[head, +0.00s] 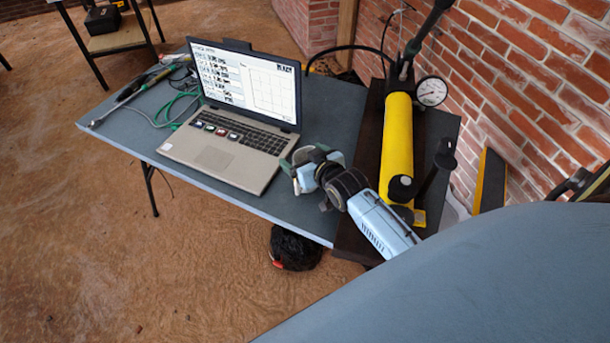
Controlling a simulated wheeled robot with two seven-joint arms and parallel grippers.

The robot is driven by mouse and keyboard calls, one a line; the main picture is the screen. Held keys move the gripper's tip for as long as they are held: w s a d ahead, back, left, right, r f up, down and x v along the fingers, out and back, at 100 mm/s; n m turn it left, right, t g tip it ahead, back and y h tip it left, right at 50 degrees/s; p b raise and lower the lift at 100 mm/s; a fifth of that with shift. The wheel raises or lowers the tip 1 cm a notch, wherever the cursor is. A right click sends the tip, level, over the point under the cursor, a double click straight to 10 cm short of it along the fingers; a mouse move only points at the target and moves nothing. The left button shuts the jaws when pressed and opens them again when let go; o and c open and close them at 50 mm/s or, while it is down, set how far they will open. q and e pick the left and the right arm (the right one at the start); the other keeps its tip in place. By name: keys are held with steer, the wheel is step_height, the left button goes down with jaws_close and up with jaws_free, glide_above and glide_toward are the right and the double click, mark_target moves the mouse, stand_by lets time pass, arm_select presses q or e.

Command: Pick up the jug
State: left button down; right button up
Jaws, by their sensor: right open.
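I cannot make out a jug in the head view. My right gripper (302,167) is over the table (335,105), just right of the laptop's front right corner. Its fingers are apart, and I see nothing held between them. My pale blue right forearm reaches in from the lower right and covers part of the table's right end. My left gripper is not in view.
An open laptop (228,140) stands mid-table, with tools and a green cable (178,112) to its left. A yellow hand pump (397,145) with a gauge (431,91) stands at the right, near a brick wall (520,85). A black object (295,248) lies below the table.

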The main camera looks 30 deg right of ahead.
steer(key=c, duration=1.3)
steer(key=shift+c, duration=0.6)
steer(key=shift+r, duration=0.2)
